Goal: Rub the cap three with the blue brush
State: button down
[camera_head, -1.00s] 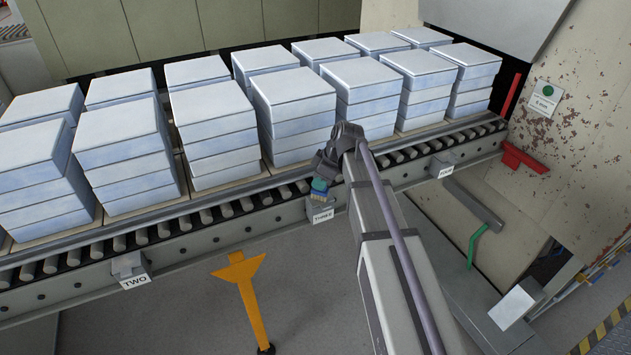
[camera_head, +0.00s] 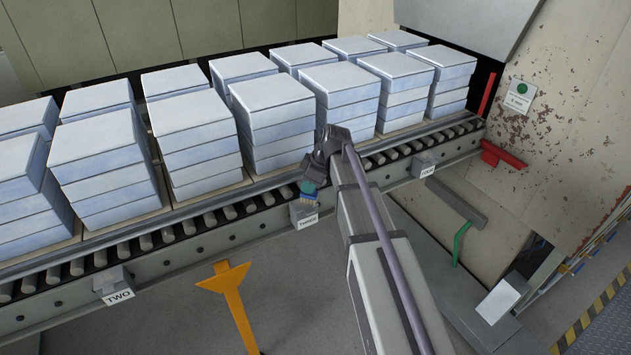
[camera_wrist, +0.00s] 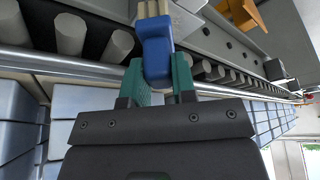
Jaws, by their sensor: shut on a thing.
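Cap three is a small grey block (camera_head: 302,208) with a white "THREE" label, on the front side of the roller conveyor in the head view. My gripper (camera_head: 311,184) is just above it, its green fingers shut on the blue brush (camera_wrist: 156,52). In the wrist view, the gripper (camera_wrist: 158,78) grips the blue handle, and the pale bristles point away from the fingers toward the top edge. In the head view the bristles are right at the cap's top; I cannot tell whether they touch it.
Conveyor rollers (camera_head: 190,234) carry several stacks of pale blue slabs (camera_head: 272,110) just behind my gripper. Cap two (camera_head: 117,287) is at the left and cap four (camera_head: 424,163) at the right. A yellow stand (camera_head: 229,285) is in front. A red bracket (camera_head: 500,155) sticks out at the right.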

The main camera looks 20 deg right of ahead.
jog(key=shift+s+a, duration=0.6)
jog(key=shift+a, duration=2.5)
jog(key=shift+w+d, duration=0.2)
jog(key=shift+d, duration=0.5)
jog(key=shift+w+d, duration=0.25)
jog(key=shift+d, duration=0.5)
jog(key=shift+w+d, duration=0.2)
jog(key=shift+d, duration=0.5)
jog(key=shift+w+d+f, duration=0.1)
jog(key=shift+w+d, duration=0.1)
jog(key=shift+d, duration=0.8)
jog(key=shift+w+d, duration=0.15)
jog(key=shift+d, duration=0.85)
jog(key=a, duration=0.2)
jog(key=s+a, duration=0.1)
jog(key=a, duration=0.1)
jog(key=shift+f, duration=0.15)
jog(key=a, duration=0.4)
jog(key=shift+s+a, duration=0.15)
jog(key=shift+s, duration=0.15)
